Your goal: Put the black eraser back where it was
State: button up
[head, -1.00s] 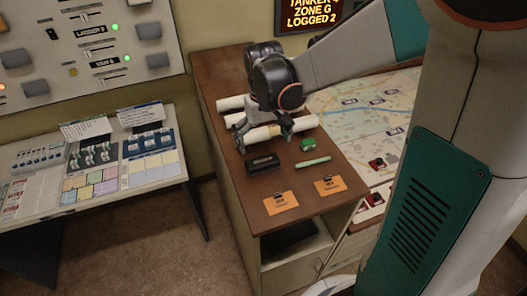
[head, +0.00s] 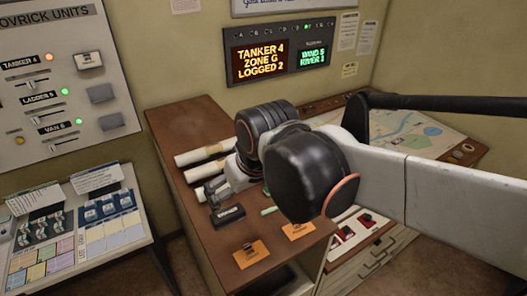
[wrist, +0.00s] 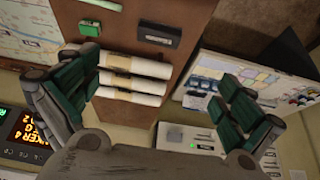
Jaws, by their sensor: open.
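The black eraser (head: 228,214) lies flat on the brown cabinet top (head: 178,118), near its left edge and in front of the white paper rolls. It also shows in the wrist view (wrist: 158,33), upper middle, with a light label on its side. My gripper (wrist: 158,78) is open and empty, its two green-padded fingers spread wide over the rolls. The eraser is apart from the fingers. In the head view my arm's wrist hides much of the gripper and part of the cabinet top.
White paper rolls (head: 198,155) lie behind the eraser. A green block (wrist: 90,28) and a pale green stick (head: 268,210) lie beside it. Two orange cards, one left (head: 251,254) and one right (head: 298,230), lie in front. A map desk (head: 425,135) adjoins on the right.

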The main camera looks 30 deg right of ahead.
jog(key=shift+s+r+t, duration=0.15)
jog(key=shift+s+t, duration=0.85)
jog(key=shift+s, duration=1)
jog(key=shift+w, duration=0.1)
